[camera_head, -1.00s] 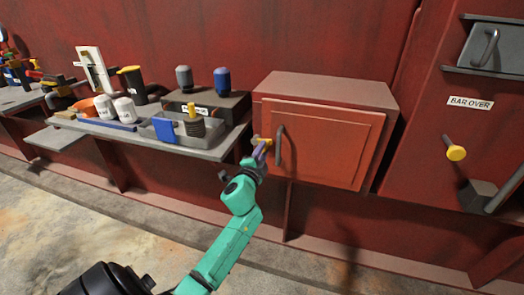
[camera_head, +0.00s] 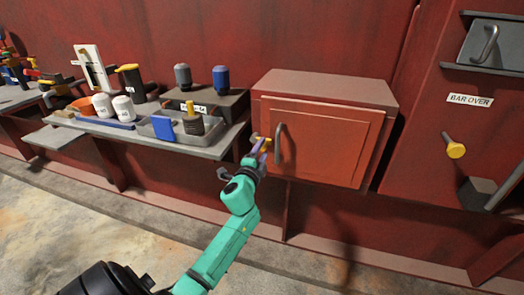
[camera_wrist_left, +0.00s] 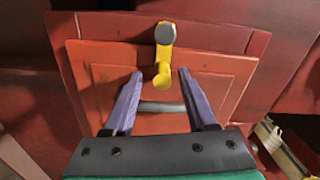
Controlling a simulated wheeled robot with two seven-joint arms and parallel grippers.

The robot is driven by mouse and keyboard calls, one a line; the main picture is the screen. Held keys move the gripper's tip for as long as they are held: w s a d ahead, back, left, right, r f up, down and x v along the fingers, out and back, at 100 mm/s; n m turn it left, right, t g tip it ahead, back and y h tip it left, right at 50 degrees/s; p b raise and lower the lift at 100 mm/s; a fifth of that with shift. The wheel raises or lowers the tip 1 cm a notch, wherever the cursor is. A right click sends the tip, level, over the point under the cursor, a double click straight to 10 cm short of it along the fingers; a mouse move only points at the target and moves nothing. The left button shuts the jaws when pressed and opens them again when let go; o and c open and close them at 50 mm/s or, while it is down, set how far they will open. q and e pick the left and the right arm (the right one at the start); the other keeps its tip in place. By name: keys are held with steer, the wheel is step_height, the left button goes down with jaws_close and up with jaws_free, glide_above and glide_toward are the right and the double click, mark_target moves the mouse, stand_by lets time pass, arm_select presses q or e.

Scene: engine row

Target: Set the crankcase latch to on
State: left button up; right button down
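The yellow crankcase latch (camera_head: 258,141) sits at the left edge of the red cabinet door (camera_head: 325,135), left of the grey door handle (camera_head: 279,145). In the left wrist view the latch (camera_wrist_left: 163,62) has a grey round end, and its yellow arm points toward the handle bar (camera_wrist_left: 162,107). My left gripper (camera_head: 258,153) is at the latch. In the wrist view its purple fingers (camera_wrist_left: 160,74) are spread, one on each side of the latch arm's end, with visible gaps. Whether the latch is on or off is not marked. My right gripper is out of view.
A shelf (camera_head: 210,150) left of the cabinet bears bottles, a grey tray and a blue block (camera_head: 163,128). A yellow knob (camera_head: 455,150) sticks out of the wall under a "BAR OVER" label (camera_head: 470,100) at the right. The floor in front is clear.

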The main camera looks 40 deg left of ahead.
arm_select(q)
steer(key=shift+r, duration=0.1)
steer(key=b+v, duration=0.1)
steer(key=v, duration=1.3)
steer(key=shift+s, duration=0.3)
steer(key=shift+d, duration=0.1)
